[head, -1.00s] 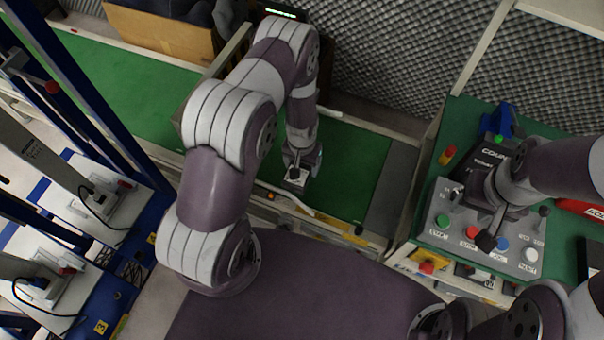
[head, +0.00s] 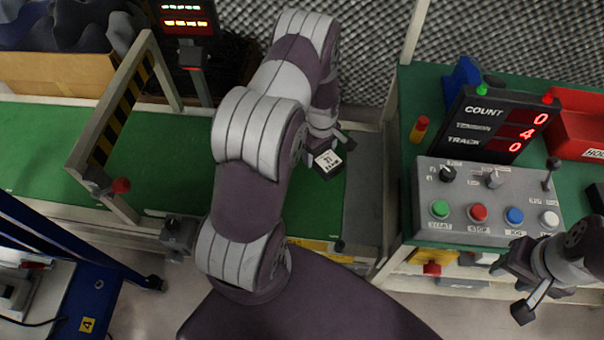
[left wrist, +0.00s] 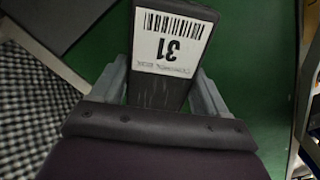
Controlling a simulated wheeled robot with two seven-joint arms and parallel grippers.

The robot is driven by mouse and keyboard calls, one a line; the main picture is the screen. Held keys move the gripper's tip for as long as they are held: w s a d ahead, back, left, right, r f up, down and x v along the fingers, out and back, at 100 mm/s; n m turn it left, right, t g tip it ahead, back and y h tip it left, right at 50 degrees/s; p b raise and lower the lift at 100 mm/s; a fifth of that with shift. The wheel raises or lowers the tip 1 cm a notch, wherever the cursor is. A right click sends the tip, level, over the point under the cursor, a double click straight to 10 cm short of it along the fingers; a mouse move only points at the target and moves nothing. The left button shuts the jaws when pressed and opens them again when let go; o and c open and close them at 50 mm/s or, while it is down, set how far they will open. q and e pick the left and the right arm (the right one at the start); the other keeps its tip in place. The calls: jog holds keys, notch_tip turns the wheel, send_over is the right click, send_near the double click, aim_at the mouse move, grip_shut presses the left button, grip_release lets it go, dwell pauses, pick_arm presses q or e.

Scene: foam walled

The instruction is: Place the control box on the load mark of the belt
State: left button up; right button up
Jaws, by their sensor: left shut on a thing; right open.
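The control box is a dark box with a white label reading 31 (head: 327,162); it fills the middle of the left wrist view (left wrist: 173,45). My left gripper (head: 330,145) is shut on it, a finger on each side (left wrist: 163,85). The box is over the right part of the green belt (head: 160,175); whether it touches the belt I cannot tell. I cannot make out a load mark; the arm hides part of the belt. My right gripper (head: 511,289) is open and empty, in front of the button panel at lower right.
A button panel (head: 490,208) and a count display (head: 500,125) stand on the green bench at right, with a red bin (head: 580,125) behind. A striped gate frame (head: 122,115) spans the belt at left. A blue frame (head: 95,290) stands at lower left.

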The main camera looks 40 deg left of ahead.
aim_at(302, 176)
pick_arm(q)
jog(key=s+a+f, duration=0.1)
jog(key=s, duration=0.1)
jog(key=s+a+f, duration=0.1)
jog(key=a+f, duration=0.1)
jog(key=shift+s, duration=0.35)
jog(key=shift+s+f+b, duration=0.1)
jog(key=shift+f+b, duration=0.8)
jog(key=shift+f, duration=1.25)
jog(key=o, duration=1.3)
jog(key=s+d+r+m+p, duration=0.15)
jog(key=d+r+m, duration=0.25)
jog(key=r, duration=0.8)
jog(key=d+r+m+p, duration=0.2)
jog(key=d+r+m, duration=0.2)
jog(key=r, duration=0.8)
jog(key=s+d+r+m+t, duration=0.1)
jog(key=s+d+r+m, duration=0.5)
jog(key=s+m, duration=0.1)
jog(key=shift+s+d+r, duration=0.2)
jog(key=shift+s+d, duration=0.05)
jog(key=shift+s, duration=0.2)
